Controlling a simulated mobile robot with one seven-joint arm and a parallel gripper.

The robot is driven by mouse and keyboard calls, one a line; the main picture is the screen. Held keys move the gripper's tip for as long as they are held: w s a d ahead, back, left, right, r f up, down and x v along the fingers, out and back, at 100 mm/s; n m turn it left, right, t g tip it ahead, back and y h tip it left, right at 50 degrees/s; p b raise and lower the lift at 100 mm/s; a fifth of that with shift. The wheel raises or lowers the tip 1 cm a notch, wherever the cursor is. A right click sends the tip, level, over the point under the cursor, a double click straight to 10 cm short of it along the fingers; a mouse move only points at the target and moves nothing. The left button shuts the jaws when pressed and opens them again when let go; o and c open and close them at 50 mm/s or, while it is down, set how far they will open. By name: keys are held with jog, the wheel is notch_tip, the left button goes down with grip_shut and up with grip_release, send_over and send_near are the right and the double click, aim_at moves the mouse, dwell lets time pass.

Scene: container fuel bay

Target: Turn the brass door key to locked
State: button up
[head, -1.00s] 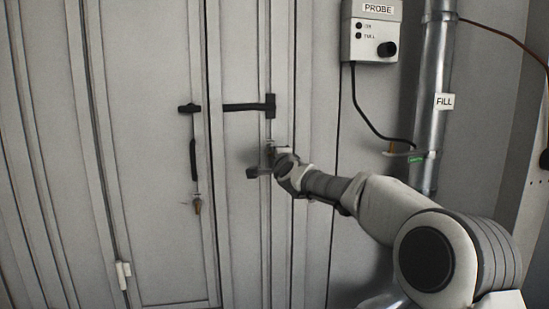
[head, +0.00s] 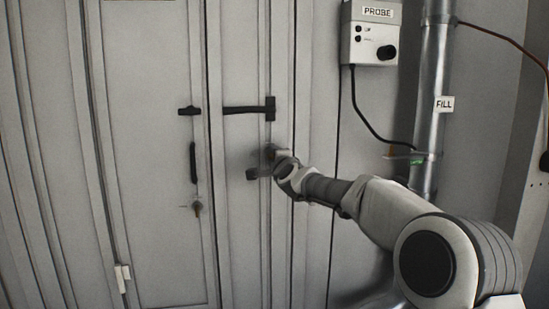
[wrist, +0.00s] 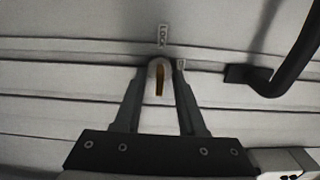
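In the wrist view the key appears between my spread fingers (wrist: 160,70), not gripped.
The handle (wrist: 290,75) is at the right in the wrist view. A PROBE box (head: 372,35) with a cable and a FILL pipe (head: 432,90) are on the right.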

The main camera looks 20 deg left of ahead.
jog(key=b+v, duration=0.3)
jog(key=v, duration=1.4)
jog(key=shift+s+b, duration=0.25)
jog(key=shift+b, duration=0.1)
